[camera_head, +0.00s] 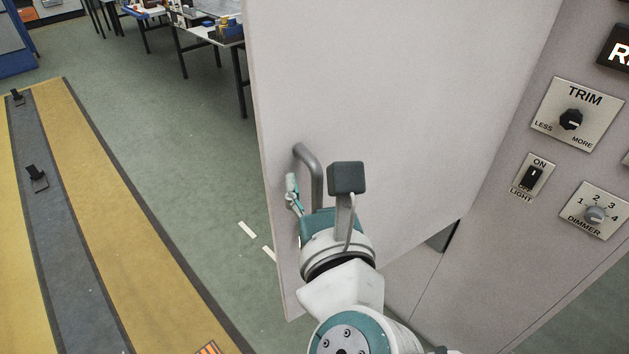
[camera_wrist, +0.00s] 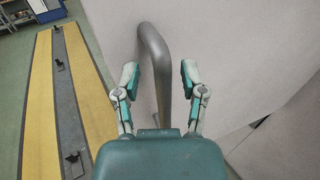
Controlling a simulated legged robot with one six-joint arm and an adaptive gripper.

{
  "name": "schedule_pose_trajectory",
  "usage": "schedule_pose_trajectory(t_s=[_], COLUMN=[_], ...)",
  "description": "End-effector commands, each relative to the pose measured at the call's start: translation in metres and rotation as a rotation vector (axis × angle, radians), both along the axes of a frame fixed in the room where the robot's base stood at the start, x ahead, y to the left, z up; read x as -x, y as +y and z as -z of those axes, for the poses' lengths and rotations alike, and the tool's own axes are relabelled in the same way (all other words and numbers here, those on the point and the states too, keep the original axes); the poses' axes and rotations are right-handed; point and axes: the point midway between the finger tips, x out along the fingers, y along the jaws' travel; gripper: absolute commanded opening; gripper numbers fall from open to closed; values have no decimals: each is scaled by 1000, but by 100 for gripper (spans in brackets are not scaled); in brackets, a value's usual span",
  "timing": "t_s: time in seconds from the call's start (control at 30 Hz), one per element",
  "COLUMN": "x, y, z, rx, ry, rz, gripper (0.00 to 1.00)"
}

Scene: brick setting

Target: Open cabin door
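The cabin door (camera_head: 400,80) is a large light-grey panel, standing at an angle to the control panel, with a dark gap at its lower right corner. It fills the right of the wrist view (camera_wrist: 250,50). Its grey curved bar handle (camera_head: 312,170) is near the left edge. In the wrist view the handle (camera_wrist: 158,55) runs down between the two teal-and-white fingers of my gripper (camera_wrist: 158,78), with space visible on both sides. My gripper is open around the handle and does not clasp it. In the head view, its wrist parts partly hide the fingers.
A grey control panel (camera_head: 480,250) with knobs and a light switch (camera_head: 532,178) is at the right. Left of the door is open green floor (camera_head: 180,130). A yellow-and-grey floor strip (camera_head: 110,220) lies further left. Work tables (camera_head: 215,40) stand at the back.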

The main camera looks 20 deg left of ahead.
Motion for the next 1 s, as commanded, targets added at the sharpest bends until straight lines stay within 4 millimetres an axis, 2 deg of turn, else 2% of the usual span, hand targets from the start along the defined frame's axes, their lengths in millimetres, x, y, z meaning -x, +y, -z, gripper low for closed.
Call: schedule_pose_trajectory(t_s=[0.23,0.7,0.83,1.0], x=[0,0,0,0], y=[0,1,2,2], z=[-5,-86,-96,-99], rx=[-1,-3,-1,2], ry=[1,-1,1,1], rz=[1,0,0,0], gripper=[54,54,54,54])
